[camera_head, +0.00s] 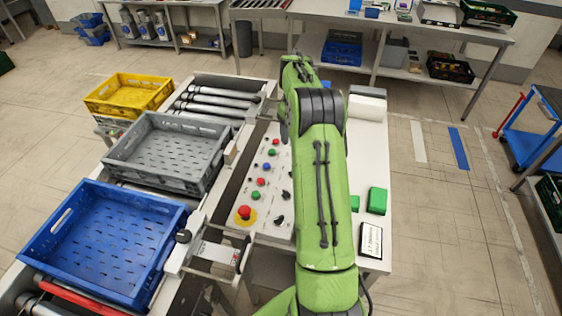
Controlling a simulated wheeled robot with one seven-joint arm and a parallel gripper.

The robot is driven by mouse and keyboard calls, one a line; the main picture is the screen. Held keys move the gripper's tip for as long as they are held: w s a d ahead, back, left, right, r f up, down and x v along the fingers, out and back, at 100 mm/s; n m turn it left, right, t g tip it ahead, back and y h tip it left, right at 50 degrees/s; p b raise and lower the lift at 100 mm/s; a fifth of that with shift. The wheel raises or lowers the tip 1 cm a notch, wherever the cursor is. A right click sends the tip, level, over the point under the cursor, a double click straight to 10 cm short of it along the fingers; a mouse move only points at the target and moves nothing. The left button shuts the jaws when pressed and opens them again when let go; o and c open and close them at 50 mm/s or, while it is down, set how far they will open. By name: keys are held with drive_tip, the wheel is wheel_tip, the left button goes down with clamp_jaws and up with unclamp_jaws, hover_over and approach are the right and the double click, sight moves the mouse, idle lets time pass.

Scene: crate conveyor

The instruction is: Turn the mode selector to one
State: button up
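The control panel (268,205) is a pale plate beside the conveyor, left of my green arm. It carries several red, green and blue buttons and a red emergency stop (244,212) on a yellow base. Two small black knobs sit at its right side, an upper knob (286,195) and a lower knob (280,219). Labels are too small to read, so I cannot tell which knob is the mode selector or where it points. My arm reaches forward over the panel's right edge. My gripper is hidden behind the arm's far links.
A blue crate (60,218), a grey crate (135,163) and a yellow crate (105,106) stand in a row at the left. Green blocks (377,201) and a framed card (371,240) lie on the white table (372,155) right of my arm. Open floor lies farther right.

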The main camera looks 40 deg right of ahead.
wheel_tip(320, 180, down, 16)
drive_tip(key=shift+r, duration=0.2)
drive_tip(key=c, duration=1)
drive_tip(key=shift+c, duration=0.2)
